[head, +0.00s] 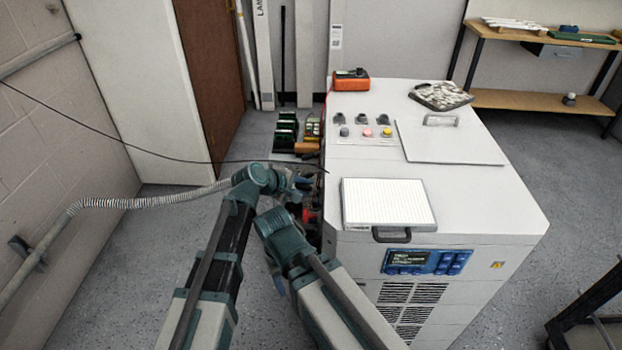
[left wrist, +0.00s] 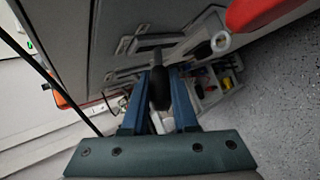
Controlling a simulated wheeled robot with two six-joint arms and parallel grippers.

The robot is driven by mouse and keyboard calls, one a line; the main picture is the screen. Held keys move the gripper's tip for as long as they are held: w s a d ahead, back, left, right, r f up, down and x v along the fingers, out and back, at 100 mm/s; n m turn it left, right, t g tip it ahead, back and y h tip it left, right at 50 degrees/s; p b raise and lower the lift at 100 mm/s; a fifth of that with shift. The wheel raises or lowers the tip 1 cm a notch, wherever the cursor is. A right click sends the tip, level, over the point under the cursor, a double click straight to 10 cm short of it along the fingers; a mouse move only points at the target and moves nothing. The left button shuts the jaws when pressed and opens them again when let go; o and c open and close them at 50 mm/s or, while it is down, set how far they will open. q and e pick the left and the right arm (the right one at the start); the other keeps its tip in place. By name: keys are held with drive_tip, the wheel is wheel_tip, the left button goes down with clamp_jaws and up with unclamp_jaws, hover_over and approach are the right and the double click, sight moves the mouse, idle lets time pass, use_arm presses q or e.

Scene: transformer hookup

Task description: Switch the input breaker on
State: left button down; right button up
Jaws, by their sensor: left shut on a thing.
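My left gripper (head: 299,187) is at the left side of the white cabinet (head: 470,172), partly hidden behind arm links in the head view. In the left wrist view its two blue fingers (left wrist: 158,98) are closed on a dark rounded handle (left wrist: 158,88). The handle's narrower end points toward a grey plate (left wrist: 130,45) on the cabinet side. I take it for the breaker handle, but no label on it is readable. A red part (left wrist: 255,12) sits close by at the upper right.
An orange meter (head: 351,80), several knobs and buttons (head: 366,132), a white panel (head: 388,204) and a grey lid (head: 450,148) are on the cabinet top. A thin black cable (head: 105,137) runs from the left wall toward the cabinet. Floor at left is clear.

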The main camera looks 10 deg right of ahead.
use_arm(q)
drive_tip(key=shift+d+r+m+y+p, duration=0.1)
drive_tip(key=shift+r+m+y+p, duration=0.2)
drive_tip(key=shift+y+p, duration=0.3)
drive_tip(key=c, duration=0.7)
unclamp_jaws()
drive_tip(key=p+v, duration=0.9)
drive_tip(key=v, duration=0.4)
drive_tip(key=shift+s+a+r+p, duration=0.15)
drive_tip(key=shift+s+a+p, duration=0.1)
drive_tip(key=shift+a+p, duration=0.05)
